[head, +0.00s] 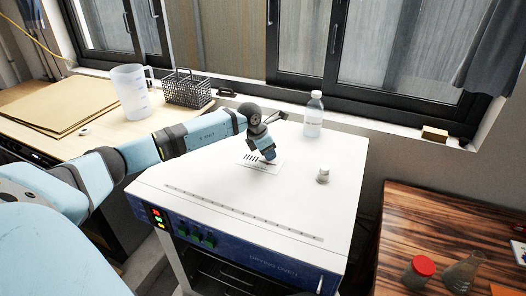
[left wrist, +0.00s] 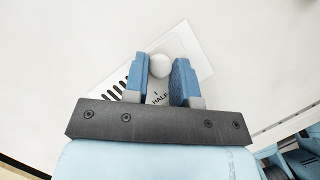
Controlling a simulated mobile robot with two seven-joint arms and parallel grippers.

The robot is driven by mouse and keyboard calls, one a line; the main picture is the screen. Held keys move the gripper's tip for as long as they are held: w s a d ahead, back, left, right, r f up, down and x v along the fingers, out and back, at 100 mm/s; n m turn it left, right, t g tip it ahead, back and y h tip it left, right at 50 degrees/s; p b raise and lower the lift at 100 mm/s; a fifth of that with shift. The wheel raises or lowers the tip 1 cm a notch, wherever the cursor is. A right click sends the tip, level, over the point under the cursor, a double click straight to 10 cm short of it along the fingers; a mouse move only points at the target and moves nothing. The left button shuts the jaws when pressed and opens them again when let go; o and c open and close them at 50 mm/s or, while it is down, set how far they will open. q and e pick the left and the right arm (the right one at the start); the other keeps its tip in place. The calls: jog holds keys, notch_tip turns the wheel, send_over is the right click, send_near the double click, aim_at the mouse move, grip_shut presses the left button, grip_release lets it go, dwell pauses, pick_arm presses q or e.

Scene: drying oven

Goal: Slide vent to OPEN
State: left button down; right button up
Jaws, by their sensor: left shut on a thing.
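The drying oven (head: 215,199) has a white top with a vent plate (head: 247,165) on it. The vent plate (left wrist: 193,46) also shows in the left wrist view, with a row of dark slots and the printed word HALF. A round white vent knob (left wrist: 159,66) stands on the plate. My left gripper (head: 265,157) reaches down onto the plate in the head view and hides the knob there. In the left wrist view my left gripper (left wrist: 160,78) is shut on the knob, one blue finger on each side. The OPEN mark cannot be read. My right gripper is not in view.
A small grey fitting (head: 323,176) and a clear bottle (head: 314,115) stand right of the gripper. A wire basket (head: 187,90) and a plastic jug (head: 131,92) are on the left bench. A red-capped jar (head: 418,272) and flask (head: 462,272) are on the right table.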

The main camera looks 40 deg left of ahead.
pick_arm(q)
jog(key=shift+d, duration=0.2)
jog(key=c, duration=1.1)
grip_release()
jog(key=shift+c, duration=0.2)
jog(key=shift+o, duration=1)
jog(key=shift+w+d, duration=0.1)
jog(key=shift+d, duration=0.05)
jog(key=shift+r, duration=0.1)
jog(key=shift+a+r, duration=0.2)
jog(key=b+v, duration=0.1)
jog(key=v, duration=1.2)
jog(key=shift+r, duration=0.1)
